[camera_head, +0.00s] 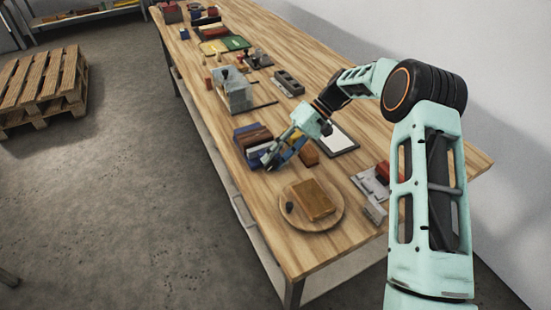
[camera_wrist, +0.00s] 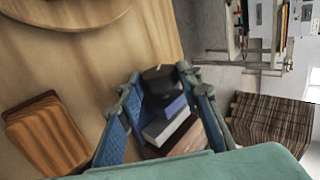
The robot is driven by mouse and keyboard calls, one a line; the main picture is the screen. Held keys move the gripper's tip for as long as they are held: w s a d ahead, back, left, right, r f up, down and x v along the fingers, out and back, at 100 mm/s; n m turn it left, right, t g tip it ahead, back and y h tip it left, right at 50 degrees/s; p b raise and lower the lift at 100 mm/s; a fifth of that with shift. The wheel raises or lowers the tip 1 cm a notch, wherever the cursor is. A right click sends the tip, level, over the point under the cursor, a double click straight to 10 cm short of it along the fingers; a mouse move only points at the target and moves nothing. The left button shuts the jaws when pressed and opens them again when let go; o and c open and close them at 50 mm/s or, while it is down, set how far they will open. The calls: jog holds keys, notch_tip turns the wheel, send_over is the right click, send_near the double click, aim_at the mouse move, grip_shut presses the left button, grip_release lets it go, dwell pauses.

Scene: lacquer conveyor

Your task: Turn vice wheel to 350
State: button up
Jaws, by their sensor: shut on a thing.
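My gripper (camera_head: 270,160) reaches down at the near left edge of the workbench, beside a stack of blue, brown and dark blocks (camera_head: 252,136). In the wrist view its two blue fingers (camera_wrist: 160,88) are apart with a dark, round-looking piece (camera_wrist: 158,74) between their tips, and they are shut on it. This piece may be the vice wheel; I cannot read any mark or angle on it. In the head view my gripper hides the piece.
A round wooden board (camera_head: 297,222) with a brown block (camera_head: 315,197) lies nearby. A grey box-like device (camera_head: 236,92) stands further up the workbench (camera_head: 225,172). A framed white panel (camera_head: 338,140) and metal parts (camera_head: 372,188) lie right. A pallet (camera_head: 42,88) is on the floor.

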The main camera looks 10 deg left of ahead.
dwell(0.3)
jog(key=o, duration=1.1)
jog(key=shift+o, duration=0.2)
